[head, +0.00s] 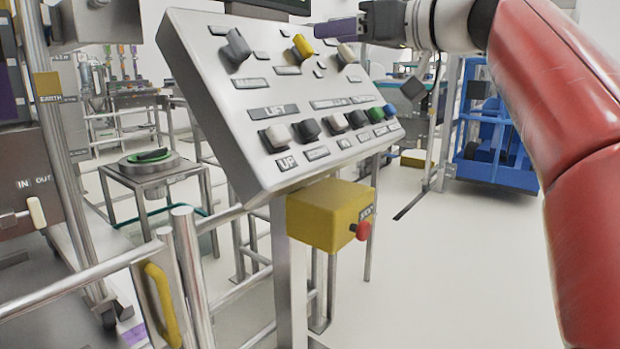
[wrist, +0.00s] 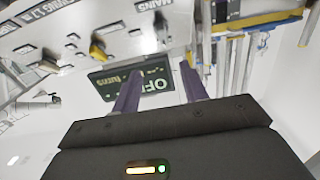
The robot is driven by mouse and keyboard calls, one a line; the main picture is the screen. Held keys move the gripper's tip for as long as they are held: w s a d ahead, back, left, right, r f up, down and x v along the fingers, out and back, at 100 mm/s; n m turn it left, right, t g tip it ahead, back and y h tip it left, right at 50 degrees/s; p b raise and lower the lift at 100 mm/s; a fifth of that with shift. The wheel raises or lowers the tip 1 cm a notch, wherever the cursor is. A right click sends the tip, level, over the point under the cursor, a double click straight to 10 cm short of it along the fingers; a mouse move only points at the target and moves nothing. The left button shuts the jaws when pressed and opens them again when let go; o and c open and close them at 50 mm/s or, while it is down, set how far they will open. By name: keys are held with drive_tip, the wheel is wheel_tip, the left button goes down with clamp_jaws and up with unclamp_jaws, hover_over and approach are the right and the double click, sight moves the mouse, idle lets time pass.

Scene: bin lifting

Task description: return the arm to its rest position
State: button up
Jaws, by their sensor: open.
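My gripper (head: 325,29) is at the top of the head view, at the end of my red arm, which comes in from the right. Its purple fingers point left, by the upper right edge of the grey control panel (head: 215,120). In the wrist view my gripper (wrist: 160,78) shows two purple fingers spread apart with nothing between them. A dark sign (wrist: 128,82) with upside-down lettering, "OFF" among it, shows beyond the fingertips. I cannot tell the exact gap between the fingers and the panel.
The panel carries a yellow knob (head: 303,46) and several other knobs. Below it is a yellow box (head: 325,213) with a red stop button (head: 360,231). Metal railings (head: 90,285) stand at left, and a blue frame (head: 497,150) behind at right. Open floor (head: 455,270) lies right of the panel.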

drive_tip(key=s+f+m+g+h+p, duration=0.1)
drive_tip(key=s+f+m+h, duration=0.15)
drive_tip(key=f, duration=0.55)
drive_tip(key=s+f+m+g+h+p, duration=0.1)
drive_tip(key=s+f+m+h, duration=0.2)
drive_tip(key=f, duration=0.6)
drive_tip(key=s+d+f+m+g+h+p, duration=0.1)
drive_tip(key=s+d+f+h, duration=0.1)
drive_tip(key=s+f, duration=0.3)
drive_tip(key=s+d+f+m+g+h+p, duration=0.1)
drive_tip(key=s+d+f, duration=0.4)
drive_tip(key=f, duration=0.7)
drive_tip(key=s+d+f+m+g+h+p, duration=0.1)
drive_tip(key=s+d+f+m+h, duration=0.1)
drive_tip(key=s+f+h, duration=0.3)
wheel_tip(320, 180, down, 4)
drive_tip(key=shift+s+d+r, duration=0.2)
drive_tip(key=shift+s+d, duration=0.45)
drive_tip(key=shift+s, duration=0.25)
